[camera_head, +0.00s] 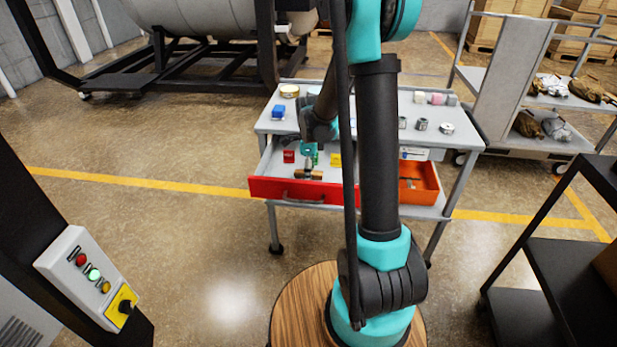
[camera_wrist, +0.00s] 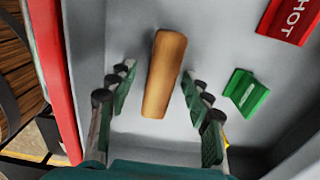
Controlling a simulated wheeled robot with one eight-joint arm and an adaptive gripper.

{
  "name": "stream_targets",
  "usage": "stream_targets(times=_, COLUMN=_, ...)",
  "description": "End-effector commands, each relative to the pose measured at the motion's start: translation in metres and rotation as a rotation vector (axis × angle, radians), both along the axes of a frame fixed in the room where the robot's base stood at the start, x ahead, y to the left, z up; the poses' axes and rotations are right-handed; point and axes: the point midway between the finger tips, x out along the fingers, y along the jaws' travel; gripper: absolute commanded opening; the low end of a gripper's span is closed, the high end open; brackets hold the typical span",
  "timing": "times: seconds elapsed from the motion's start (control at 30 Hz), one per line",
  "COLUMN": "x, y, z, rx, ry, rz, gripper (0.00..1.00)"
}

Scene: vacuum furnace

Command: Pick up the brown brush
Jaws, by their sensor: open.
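The brown brush (camera_wrist: 166,72) lies in the open drawer, its long tan body running up and down in the wrist view. In the head view the brown brush (camera_head: 308,174) shows small, just behind the red drawer front. My gripper (camera_wrist: 158,88) is open, with one finger on each side of the brush and visible gaps to both. My gripper also shows in the head view (camera_head: 309,152), above the drawer. Whether the fingertips are down at the brush's height is hard to tell.
The drawer's red front (camera_head: 300,190) is near the brush. A red HOT block (camera_wrist: 289,17) and a green block (camera_wrist: 246,92) lie to the right in the wrist view. An orange bin (camera_head: 425,184) is at right.

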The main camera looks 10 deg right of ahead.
Motion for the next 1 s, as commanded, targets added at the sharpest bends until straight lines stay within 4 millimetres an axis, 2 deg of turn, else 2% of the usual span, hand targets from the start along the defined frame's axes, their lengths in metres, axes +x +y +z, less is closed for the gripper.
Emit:
stream_targets(times=0.07, x=0.000, y=0.000, z=0.000, rx=0.000, ry=0.000, rz=0.000, gripper=0.50)
stream_targets(times=0.47, x=0.000, y=0.000, z=0.000, rx=0.000, ry=0.000, rz=0.000, gripper=0.00)
stream_targets(times=0.83, x=0.000, y=0.000, z=0.003, rx=0.000, ry=0.000, rz=0.000, gripper=0.00)
stream_targets(times=1.0, x=0.000, y=0.000, z=0.015, rx=0.000, ry=0.000, rz=0.000, gripper=0.00)
